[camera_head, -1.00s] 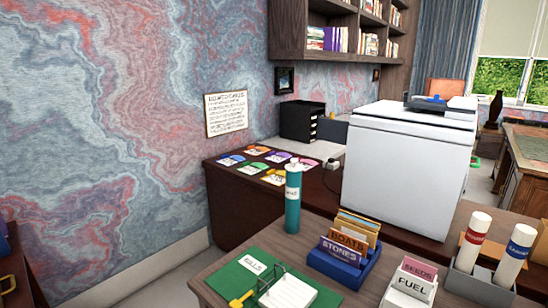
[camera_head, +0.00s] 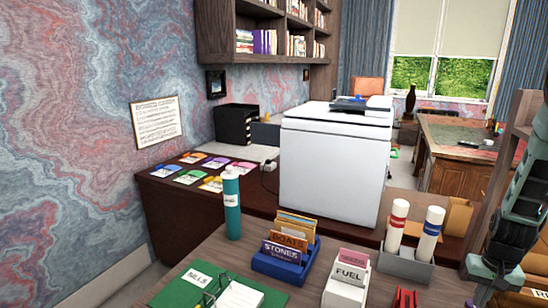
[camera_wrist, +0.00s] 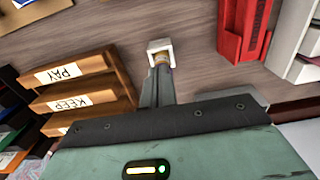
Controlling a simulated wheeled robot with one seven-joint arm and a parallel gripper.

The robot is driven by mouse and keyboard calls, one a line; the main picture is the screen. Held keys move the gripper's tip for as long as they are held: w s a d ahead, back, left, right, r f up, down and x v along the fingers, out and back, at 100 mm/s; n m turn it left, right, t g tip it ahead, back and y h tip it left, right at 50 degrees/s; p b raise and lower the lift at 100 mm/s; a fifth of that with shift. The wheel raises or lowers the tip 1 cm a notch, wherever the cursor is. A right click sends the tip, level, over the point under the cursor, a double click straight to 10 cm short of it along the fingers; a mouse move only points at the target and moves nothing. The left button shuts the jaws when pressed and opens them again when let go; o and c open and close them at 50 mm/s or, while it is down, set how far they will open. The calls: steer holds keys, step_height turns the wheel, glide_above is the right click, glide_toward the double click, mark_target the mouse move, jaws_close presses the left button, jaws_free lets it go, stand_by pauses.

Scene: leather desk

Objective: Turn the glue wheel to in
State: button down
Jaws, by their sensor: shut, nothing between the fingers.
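No glue wheel can be made out clearly in either view. Two white tubes stand upright in a grey holder (camera_head: 405,263) in the head view, one red-banded tube (camera_head: 397,228) and one blue-banded tube (camera_head: 429,236). Their lettering is too small to read, so I cannot tell whether either is the glue. In the head view my arm comes down at the right edge, to the right of the tubes.
A red object (camera_wrist: 243,28) lies right of my gripper in the wrist view; wooden trays (camera_wrist: 75,85) labelled PAY and KEEP are at left. In the head view are a blue card box (camera_head: 283,262), white FUEL box (camera_head: 345,285), teal bottle (camera_head: 232,205), green board (camera_head: 170,292) and white printer (camera_head: 330,170).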

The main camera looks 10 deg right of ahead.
mark_target(472, 306)
step_height(472, 306, up, 3)
steer(key=shift+f+p, duration=0.2)
steer(key=shift+p, duration=0.45)
steer(key=p, duration=0.2)
steer(key=r+p, duration=0.1)
steer(key=p, duration=0.2)
steer(key=shift+s+r, duration=0.15)
steer(key=shift+s, duration=0.2)
step_height(472, 306, down, 7)
steer(key=b, duration=0.5)
steer(key=shift+f, duration=0.2)
steer(key=shift+w+d, duration=0.35)
steer(key=shift+w, duration=0.2)
